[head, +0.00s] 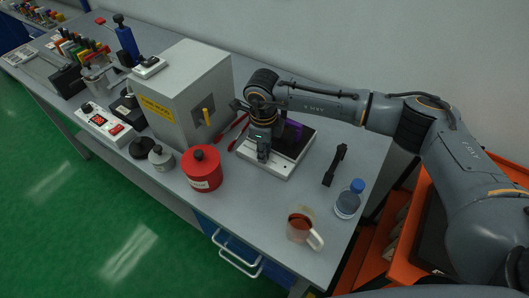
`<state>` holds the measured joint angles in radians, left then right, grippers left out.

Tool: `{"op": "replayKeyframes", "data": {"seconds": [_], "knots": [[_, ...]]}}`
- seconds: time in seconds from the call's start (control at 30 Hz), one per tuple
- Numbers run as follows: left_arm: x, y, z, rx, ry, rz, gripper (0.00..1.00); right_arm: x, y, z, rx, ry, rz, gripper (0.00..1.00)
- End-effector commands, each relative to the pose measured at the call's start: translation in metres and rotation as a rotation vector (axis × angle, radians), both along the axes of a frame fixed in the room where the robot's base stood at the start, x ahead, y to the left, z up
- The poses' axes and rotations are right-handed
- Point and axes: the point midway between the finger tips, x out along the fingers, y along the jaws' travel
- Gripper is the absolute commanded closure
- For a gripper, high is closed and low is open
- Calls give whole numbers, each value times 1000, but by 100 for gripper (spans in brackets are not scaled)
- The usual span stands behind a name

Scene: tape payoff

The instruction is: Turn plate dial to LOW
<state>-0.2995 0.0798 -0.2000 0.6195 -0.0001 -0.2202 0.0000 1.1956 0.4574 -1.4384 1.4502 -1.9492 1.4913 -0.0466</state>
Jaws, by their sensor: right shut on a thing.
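The plate (293,168), a low pale box with a dark top, sits on the bench behind the red can. My right gripper (263,157) points down at its front left part. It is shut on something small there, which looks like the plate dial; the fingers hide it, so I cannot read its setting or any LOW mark. A purple item (295,127) shows on or behind the plate, partly covered by my arm. My left gripper is not in view.
A red can (202,170) is in front. Bench (253,205) between can and cup is clear.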

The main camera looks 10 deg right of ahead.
Motion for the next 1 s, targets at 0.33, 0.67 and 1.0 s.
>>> {"op": "replayKeyframes", "data": {"seconds": [0.33, 0.67, 1.0], "knots": [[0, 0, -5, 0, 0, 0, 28, 0, 0, 0, 0, 0, -57, 100], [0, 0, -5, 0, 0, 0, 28, 0, 0, 0, -1, 1, -57, 100], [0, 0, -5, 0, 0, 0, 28, 0, 0, 0, -1, -1, -56, 54]]}}
